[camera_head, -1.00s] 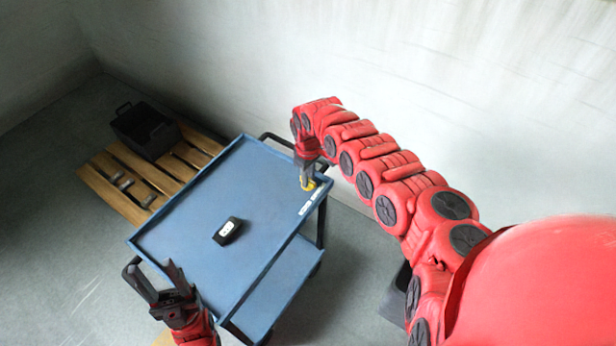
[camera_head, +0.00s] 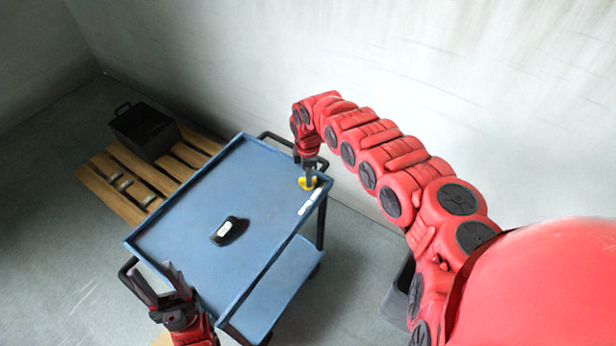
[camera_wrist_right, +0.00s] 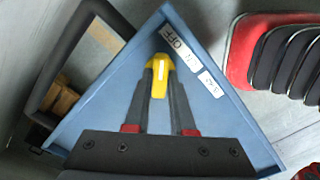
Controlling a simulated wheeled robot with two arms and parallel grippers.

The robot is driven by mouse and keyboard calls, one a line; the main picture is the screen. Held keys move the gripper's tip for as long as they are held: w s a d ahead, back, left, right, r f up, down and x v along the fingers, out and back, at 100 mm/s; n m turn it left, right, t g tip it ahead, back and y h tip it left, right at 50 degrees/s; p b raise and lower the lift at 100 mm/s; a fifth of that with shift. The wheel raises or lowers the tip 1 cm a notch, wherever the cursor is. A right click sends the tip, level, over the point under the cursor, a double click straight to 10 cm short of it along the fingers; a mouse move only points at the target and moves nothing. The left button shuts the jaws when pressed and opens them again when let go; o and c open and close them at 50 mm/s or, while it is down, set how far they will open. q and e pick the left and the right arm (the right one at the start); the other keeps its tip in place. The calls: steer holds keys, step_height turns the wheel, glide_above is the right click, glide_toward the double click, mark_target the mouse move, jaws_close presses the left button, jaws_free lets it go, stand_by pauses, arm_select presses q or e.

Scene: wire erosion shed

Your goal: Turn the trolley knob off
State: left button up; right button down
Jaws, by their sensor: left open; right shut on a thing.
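The yellow trolley knob (camera_head: 307,184) is at the far right corner of the blue trolley's top (camera_head: 190,215). In the right wrist view the knob (camera_wrist_right: 158,84) is a long yellow handle with a pale stripe. My right gripper (camera_head: 309,178) is shut on the knob from above; its dark fingers (camera_wrist_right: 160,72) lie on both sides of the handle. A white label (camera_wrist_right: 178,42) reading OFF lies beside the knob, and a second white label (camera_wrist_right: 211,84) is nearer the gripper, its text hard to read.
A black device with a white face (camera_head: 231,228) lies on the trolley top. A dark handle bar (camera_wrist_right: 55,65) runs beside the trolley's edge. A black crate (camera_head: 143,130) stands on a wooden pallet (camera_head: 115,188) behind. The wall is close beyond my right arm.

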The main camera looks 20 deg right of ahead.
steer(key=shift+n, duration=0.5)
steer(key=c, duration=0.8)
jaws_free()
steer(key=shift+o, duration=0.2)
step_height(320, 180, up, 17)
steer(key=b, duration=0.1)
steer(key=shift+r, duration=0.2)
